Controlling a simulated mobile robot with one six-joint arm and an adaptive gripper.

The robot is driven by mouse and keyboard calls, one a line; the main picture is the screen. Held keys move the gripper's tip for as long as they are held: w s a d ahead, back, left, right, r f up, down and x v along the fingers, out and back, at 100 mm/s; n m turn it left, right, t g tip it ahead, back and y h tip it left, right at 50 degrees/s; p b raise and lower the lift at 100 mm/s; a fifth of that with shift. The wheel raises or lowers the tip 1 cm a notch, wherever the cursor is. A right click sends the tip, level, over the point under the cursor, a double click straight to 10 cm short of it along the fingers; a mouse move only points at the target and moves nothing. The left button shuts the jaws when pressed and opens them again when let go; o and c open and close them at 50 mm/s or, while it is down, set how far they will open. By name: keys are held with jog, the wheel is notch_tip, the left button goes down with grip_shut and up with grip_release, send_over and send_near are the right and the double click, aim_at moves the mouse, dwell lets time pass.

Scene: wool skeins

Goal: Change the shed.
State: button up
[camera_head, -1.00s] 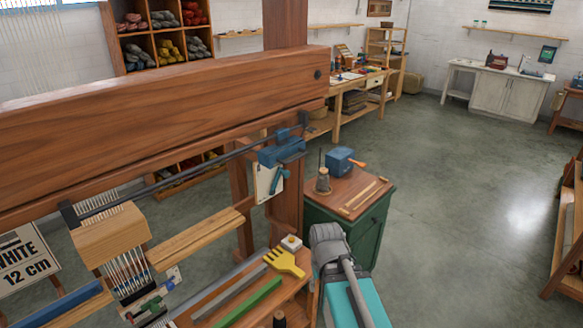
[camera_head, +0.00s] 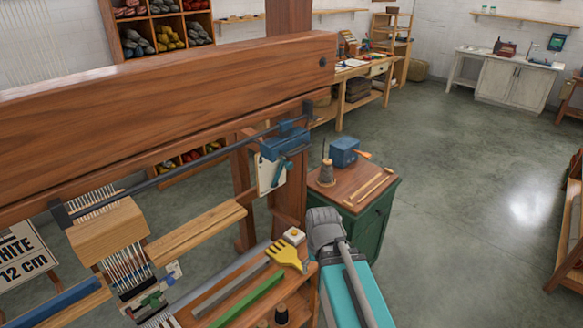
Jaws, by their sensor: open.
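A large wooden loom fills the left. Its thick top beam (camera_head: 160,95) crosses the view above a dark rod (camera_head: 185,168). A blue block (camera_head: 284,143) sits at the rod's right end by the upright post, with a small teal handle (camera_head: 280,172) hanging down in front of a pale card (camera_head: 265,172). White warp threads (camera_head: 125,265) pass through a wooden-topped frame (camera_head: 108,230) at lower left. I cannot tell the shed's state. A grey and teal link of my arm shows at bottom centre; my gripper is outside the view.
A loom-side shelf (camera_head: 303,277) holds a yellow comb (camera_head: 287,256), a green bar (camera_head: 246,301) and dark spools (camera_head: 281,314). A green cabinet (camera_head: 371,232) with a blue device (camera_head: 344,151) stands right of the post. The floor (camera_head: 470,200) on the right is clear.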

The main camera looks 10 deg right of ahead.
jog(key=w+a+f+m+t+y+b, duration=0.25)
jog(key=w+m+y+b, duration=0.2)
jog(key=w, duration=0.45)
jog(key=m+t+y+b, duration=0.6)
jog(key=m+t+b, duration=0.45)
jog(key=m, duration=1.35)
send_near(291, 167)
jog(key=s+d+t+p, duration=0.1)
jog(key=s+t+p, duration=0.1)
jog(key=s, duration=0.1)
jog(key=shift+w+d+f, duration=0.15)
jog(key=shift+d+f, duration=0.05)
jog(key=shift+f, duration=0.25)
jog(key=shift+w+a, duration=0.1)
jog(key=shift+w, duration=0.05)
jog(key=x, duration=1.3)
jog(key=shift+w+a+f, duration=0.15)
jog(key=shift+a+f, duration=0.1)
